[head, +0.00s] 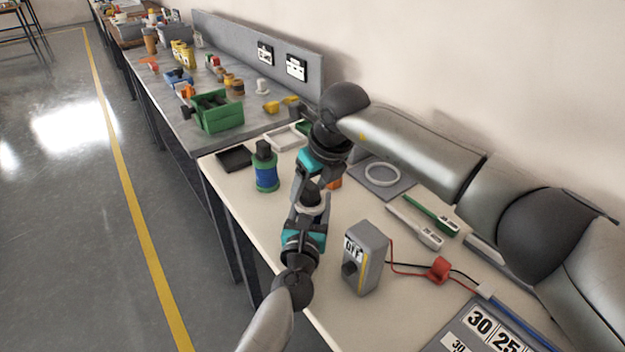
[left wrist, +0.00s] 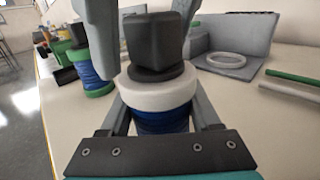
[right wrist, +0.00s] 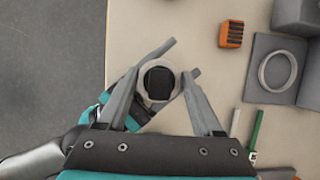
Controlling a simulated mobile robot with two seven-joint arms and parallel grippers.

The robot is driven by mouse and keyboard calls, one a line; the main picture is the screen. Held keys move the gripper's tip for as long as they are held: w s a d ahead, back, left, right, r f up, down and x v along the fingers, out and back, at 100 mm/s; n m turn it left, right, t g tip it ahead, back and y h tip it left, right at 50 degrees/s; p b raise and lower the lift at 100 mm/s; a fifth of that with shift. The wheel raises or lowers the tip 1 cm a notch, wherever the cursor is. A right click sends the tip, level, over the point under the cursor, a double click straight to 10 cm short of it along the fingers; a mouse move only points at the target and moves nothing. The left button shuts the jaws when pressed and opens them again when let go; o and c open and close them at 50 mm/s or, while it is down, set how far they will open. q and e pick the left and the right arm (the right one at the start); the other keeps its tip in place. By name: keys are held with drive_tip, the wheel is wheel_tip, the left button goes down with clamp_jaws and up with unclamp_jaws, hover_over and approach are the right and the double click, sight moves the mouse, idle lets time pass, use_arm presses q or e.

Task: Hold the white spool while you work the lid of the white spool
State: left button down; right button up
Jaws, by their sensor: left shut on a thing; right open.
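The white spool (left wrist: 158,93) has a white rim and a blue winding. Its dark lid with a square knob (left wrist: 155,45) sits on top, and the spool is upright. It shows from above in the right wrist view (right wrist: 145,82), partly hidden by fingers. My left gripper (head: 309,215) is shut on the spool, one finger on each side. My right gripper (head: 312,186) is above, pointing down and open, with its fingers apart on either side of the lid. In the head view the arms hide much of the spool and lid.
A green-rimmed spool with blue winding and a dark lid (head: 266,176) stands left of the grippers. A grey box with an OFF label (head: 368,260) stands close on the right. Behind are an orange block (right wrist: 231,34) and a grey plate with a white ring (right wrist: 277,71).

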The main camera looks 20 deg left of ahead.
sight(310, 184)
clamp_jaws()
idle(1.0)
drive_tip(key=shift+r, duration=0.2)
idle(0.5)
drive_tip(key=shift+r, duration=1.35)
drive_tip(key=shift+r, duration=0.15)
drive_tip(key=shift+r, duration=2.1)
use_arm(q)
drive_tip(key=shift+c, duration=0.2)
unclamp_jaws()
drive_tip(key=shift+s, duration=0.1)
